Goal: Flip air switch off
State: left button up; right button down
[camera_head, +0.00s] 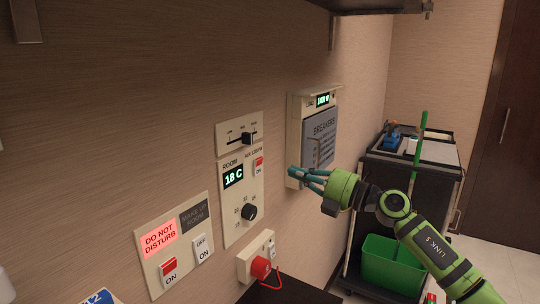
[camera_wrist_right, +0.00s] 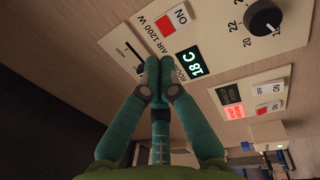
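The air switch (camera_head: 258,163) is a small rocker on the room control panel (camera_head: 230,193), red with a white "ON" part below it. In the right wrist view the red part of the air switch (camera_wrist_right: 166,24) is beside the "AIR 1200 W" label. My right gripper (camera_head: 293,171) is right of the switch in the head view, overlapping the breaker box's lower part. In the wrist view its fingertips (camera_wrist_right: 158,64) are together, with nothing seen between them, and appear over the panel's edge below the switch. Contact cannot be told. My left gripper is not in view.
A breaker box (camera_head: 320,130) with a grey cover is right of the panel. A do-not-disturb panel (camera_head: 158,238) with a lit red sign is lower left. A socket with a red plug (camera_head: 261,267) is below. A cart (camera_head: 440,150) with a green bin (camera_head: 392,262) stands right.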

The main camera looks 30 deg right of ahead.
aim_at(260, 159)
jog(key=p+x, duration=0.3)
jog(key=x, duration=0.4)
jog(key=shift+w+a+r, duration=0.1)
jog(key=shift+a+r, duration=0.05)
jog(key=shift+a, duration=0.05)
jog(key=shift+w+a, duration=0.15)
jog(key=shift+w, duration=0.15)
jog(key=shift+w+a+r+p, duration=0.15)
jog(key=shift+w+r+p, duration=0.1)
jog(key=shift+p, duration=0.25)
jog(key=shift+f, duration=0.15)
